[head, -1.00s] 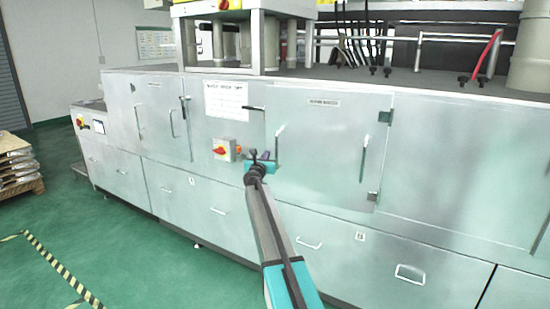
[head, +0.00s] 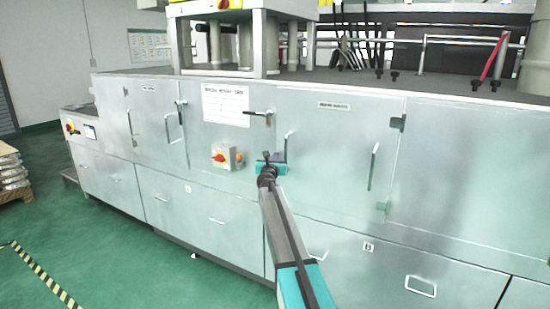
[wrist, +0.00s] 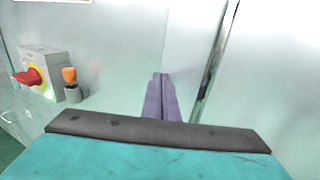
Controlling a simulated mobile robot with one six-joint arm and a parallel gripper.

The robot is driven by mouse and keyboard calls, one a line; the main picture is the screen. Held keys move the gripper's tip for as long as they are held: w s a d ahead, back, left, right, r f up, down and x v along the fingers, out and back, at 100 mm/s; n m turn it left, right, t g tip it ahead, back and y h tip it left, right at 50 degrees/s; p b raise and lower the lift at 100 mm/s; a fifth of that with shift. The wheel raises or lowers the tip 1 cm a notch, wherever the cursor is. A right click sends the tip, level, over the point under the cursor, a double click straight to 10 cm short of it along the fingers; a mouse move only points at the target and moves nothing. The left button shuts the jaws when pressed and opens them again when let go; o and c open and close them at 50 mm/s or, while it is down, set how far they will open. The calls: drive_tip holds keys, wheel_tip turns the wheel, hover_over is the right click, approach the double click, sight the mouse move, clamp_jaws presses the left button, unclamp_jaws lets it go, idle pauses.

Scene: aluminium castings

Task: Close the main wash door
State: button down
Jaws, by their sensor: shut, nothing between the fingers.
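The main wash door (head: 330,150) is the labelled grey metal panel right of the control switch, with upright handles and hinges on its right side. It stands nearly flush with the machine front; I cannot tell whether it is fully closed. My gripper (head: 271,156) is at the door's left edge, near the left handle (head: 288,146), and covers part of that area. In the wrist view the purple fingers (wrist: 160,95) are together and empty, pointing at the metal front. A bright and dark upright strip (wrist: 216,65) stands just right of them, beside the door surface (wrist: 275,70).
A red rotary switch (head: 221,157) on a grey box and an orange button (head: 239,157) sit just left of my gripper. A black latch lever (head: 257,112) sticks out above. Drawers with handles run below. The green floor (head: 130,240) in front at left is clear.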

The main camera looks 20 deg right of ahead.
drive_tip(key=shift+w+d+r, duration=0.3)
drive_tip(key=shift+d+r, duration=0.35)
drive_tip(key=shift+r, duration=0.25)
drive_tip(key=shift+a, duration=0.1)
drive_tip(key=s+a+f+b, duration=0.1)
drive_tip(key=s+a+b, duration=0.1)
drive_tip(key=s+a, duration=0.7)
drive_tip(key=shift+a+f, duration=0.4)
drive_tip(key=shift+a, duration=1.3)
drive_tip(key=shift+a, duration=0.1)
